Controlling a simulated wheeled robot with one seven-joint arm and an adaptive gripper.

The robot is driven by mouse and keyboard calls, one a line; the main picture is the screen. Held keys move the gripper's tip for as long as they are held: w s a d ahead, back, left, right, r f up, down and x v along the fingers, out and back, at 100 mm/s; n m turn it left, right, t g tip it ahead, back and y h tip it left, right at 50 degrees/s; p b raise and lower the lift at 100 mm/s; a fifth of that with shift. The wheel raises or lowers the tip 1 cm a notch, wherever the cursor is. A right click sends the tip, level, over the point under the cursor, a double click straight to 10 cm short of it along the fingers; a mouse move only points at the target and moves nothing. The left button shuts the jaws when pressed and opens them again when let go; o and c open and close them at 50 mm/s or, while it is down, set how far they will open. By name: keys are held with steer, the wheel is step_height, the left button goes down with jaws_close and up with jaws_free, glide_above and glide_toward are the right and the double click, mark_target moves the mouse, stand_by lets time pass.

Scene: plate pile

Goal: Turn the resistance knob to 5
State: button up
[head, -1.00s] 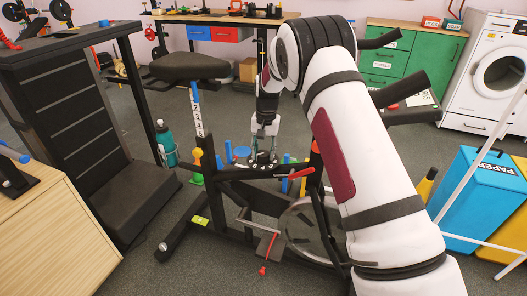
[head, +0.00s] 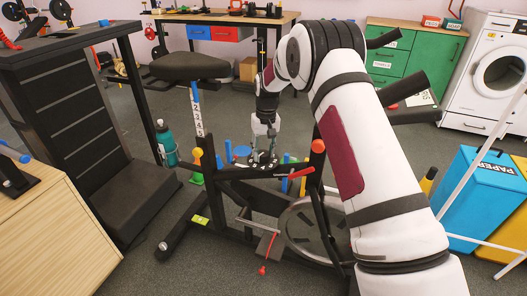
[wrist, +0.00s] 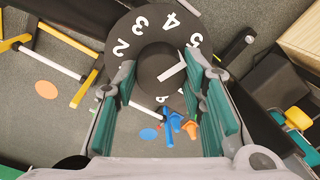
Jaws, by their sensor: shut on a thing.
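The resistance knob (wrist: 155,64) is a round black knob on a black dial (wrist: 118,28) with white numbers, seen large in the wrist view. The numbers 2, 3, 4 and 5 are readable, and a 6 is partly hidden by the knob. A white pointer line on the knob points right and slightly up, roughly toward the 5. My gripper (wrist: 159,62) has its green-padded fingers on both sides of the knob, shut on it. In the head view my gripper (head: 263,150) reaches down onto the dial (head: 262,166) on the exercise bike frame.
The bike's saddle (head: 188,66) stands left of my arm, and its handlebars (head: 405,88) stick out to the right. A red lever (head: 301,172) is close right of the dial.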

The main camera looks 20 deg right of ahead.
mark_target(265, 153)
steer(key=o, duration=1.2)
steer(key=shift+c, duration=0.2)
step_height(265, 153, up, 12)
steer(key=shift+d, duration=0.35)
